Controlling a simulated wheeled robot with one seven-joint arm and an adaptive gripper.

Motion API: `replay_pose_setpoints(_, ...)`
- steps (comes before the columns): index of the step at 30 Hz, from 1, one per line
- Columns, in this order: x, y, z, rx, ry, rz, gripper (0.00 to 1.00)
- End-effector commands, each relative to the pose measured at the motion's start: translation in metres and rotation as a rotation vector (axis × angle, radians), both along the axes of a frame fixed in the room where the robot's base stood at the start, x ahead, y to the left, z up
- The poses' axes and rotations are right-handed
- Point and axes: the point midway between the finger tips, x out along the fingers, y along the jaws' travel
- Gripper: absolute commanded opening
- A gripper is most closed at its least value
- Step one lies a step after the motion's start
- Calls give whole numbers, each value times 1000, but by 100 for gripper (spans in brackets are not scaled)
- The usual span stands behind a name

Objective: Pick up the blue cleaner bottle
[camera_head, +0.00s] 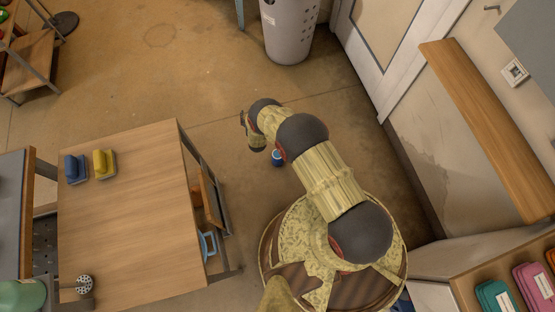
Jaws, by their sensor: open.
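No bottle is plainly recognisable as the blue cleaner bottle. A small blue round thing with a pale band (278,158) shows beside my arm, below the wrist. It is too small to tell whether it is the bottle or what it rests on. My gripper (249,133) is at the far end of my arm, over the floor to the right of the wooden table. It is open, with its dark fingers pointing left and down, and I see nothing between them. The small blue thing is to the right of and a little below the gripper, apart from the fingers.
The wooden table (130,225) carries a blue brush (75,168) and a yellow brush (104,164). A blue-handled object (208,244) is under its right edge. A green container (22,296) is at lower left. A grey bin (289,30) stands behind; floor between is clear.

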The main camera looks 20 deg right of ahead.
Motion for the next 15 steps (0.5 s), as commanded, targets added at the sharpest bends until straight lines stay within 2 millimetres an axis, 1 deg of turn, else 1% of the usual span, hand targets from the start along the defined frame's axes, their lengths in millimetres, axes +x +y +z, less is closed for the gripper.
replay_pose_setpoints(1,-26,-6,-35,-13,-2,-5,72)
replay_pose_setpoints(2,-38,-10,-50,-20,-11,-10,72)
replay_pose_setpoints(3,-56,-15,-68,-30,-21,-16,72)
replay_pose_setpoints(5,-84,-23,-95,-45,-36,-23,72)
replay_pose_setpoints(6,-103,-29,-111,-56,-47,-26,72)
replay_pose_setpoints(8,-130,-37,-132,-71,-64,-33,72)
replay_pose_setpoints(9,-147,-43,-144,-81,-74,-35,72)
replay_pose_setpoints(10,-159,-47,-152,-88,-81,-37,72)
replay_pose_setpoints(12,-185,-55,-166,-102,-95,-41,72)
replay_pose_setpoints(15,-211,-64,-179,-118,-111,-46,72)
